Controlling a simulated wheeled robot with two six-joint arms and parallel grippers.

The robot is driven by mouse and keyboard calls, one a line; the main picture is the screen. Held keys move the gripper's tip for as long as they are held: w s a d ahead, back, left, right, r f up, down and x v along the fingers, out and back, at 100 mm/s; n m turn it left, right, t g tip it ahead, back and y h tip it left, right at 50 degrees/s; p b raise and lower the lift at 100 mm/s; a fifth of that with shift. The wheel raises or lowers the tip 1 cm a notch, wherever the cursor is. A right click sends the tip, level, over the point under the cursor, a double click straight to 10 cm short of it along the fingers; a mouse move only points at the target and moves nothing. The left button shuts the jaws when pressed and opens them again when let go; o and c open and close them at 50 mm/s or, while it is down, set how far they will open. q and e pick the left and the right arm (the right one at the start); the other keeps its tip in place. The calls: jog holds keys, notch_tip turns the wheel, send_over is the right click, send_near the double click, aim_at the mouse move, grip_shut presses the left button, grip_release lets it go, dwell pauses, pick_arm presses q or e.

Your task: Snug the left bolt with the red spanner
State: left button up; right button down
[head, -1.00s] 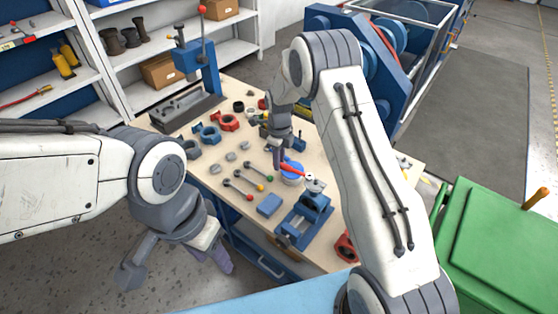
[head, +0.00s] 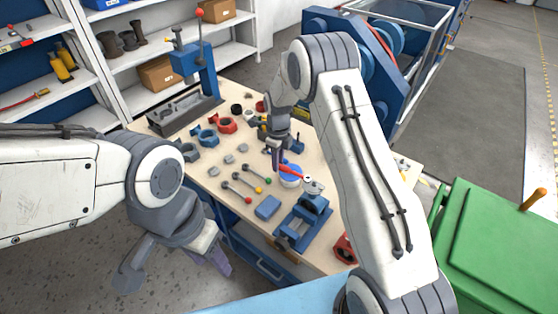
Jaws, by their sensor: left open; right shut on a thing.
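The red spanner (head: 292,171) is held over the workbench in my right gripper (head: 278,167), which is shut on its left end. The spanner's head end, at its right, is by a small grey valve part (head: 314,186) at the blue vise (head: 304,222). I cannot tell whether the head is around a bolt or beside it. The left bolt is too small to make out. My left gripper (head: 221,262) is open and empty, low in front of the bench's near left edge, away from the vise.
A blue arbor press (head: 209,72) stands at the back left. A green cabinet (head: 510,240) is at right.

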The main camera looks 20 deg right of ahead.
jog(key=shift+s+a+f+n, duration=0.1)
jog(key=shift+s+a+n, duration=0.25)
jog(key=shift+s+n, duration=0.45)
jog(key=shift+s+a+r+n, duration=0.1)
jog(key=shift+s+a+n, duration=0.4)
jog(key=shift+n, duration=0.45)
jog(key=shift+s+a+f+n, duration=0.1)
jog(key=shift+s+a+n, duration=0.15)
jog(key=shift+s+n, duration=0.6)
jog(key=shift+w+a+r+p, duration=0.1)
jog(key=shift+w+r+p, duration=0.05)
jog(key=shift+r+p, duration=0.9)
notch_tip(320, 180, up, 5)
jog(key=p, duration=0.3)
